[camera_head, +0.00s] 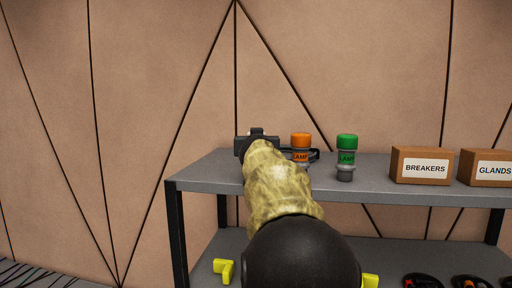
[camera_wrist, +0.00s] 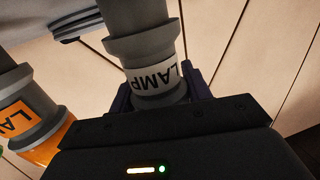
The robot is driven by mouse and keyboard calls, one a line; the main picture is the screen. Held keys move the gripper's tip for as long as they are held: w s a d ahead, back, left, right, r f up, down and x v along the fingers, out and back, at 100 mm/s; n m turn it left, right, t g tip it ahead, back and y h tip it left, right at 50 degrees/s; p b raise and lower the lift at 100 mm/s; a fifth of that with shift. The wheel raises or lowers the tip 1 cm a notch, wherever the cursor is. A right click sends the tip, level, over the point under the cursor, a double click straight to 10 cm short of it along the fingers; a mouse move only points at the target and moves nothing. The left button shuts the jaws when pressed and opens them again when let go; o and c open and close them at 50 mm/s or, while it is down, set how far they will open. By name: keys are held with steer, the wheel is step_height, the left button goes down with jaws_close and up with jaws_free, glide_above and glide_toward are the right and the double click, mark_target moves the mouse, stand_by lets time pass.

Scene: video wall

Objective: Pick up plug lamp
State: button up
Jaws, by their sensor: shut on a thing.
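My gripper (camera_head: 257,140) is over the left part of the upper shelf, mostly hidden behind my own arm in the head view. In the wrist view its fingers (camera_wrist: 157,92) are shut on a grey plug lamp (camera_wrist: 150,48) with a white LAMP label. Its cap is hidden by the gripper. An orange-capped lamp (camera_head: 300,141) stands just right of my gripper; it also shows in the wrist view (camera_wrist: 30,112) at the left. A green-capped lamp (camera_head: 347,157) stands upright further right. I cannot tell whether the held lamp touches the shelf.
The grey upper shelf (camera_head: 375,190) also holds a BREAKERS box (camera_head: 421,166) and a GLANDS box (camera_head: 486,168) on the right. Dark round items (camera_head: 424,281) lie on the lower shelf. A panelled wall (camera_head: 350,70) stands behind. Black cables (camera_head: 30,277) lie at the lower left.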

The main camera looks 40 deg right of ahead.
step_height(320, 180, up, 10)
steer(key=p, duration=0.8)
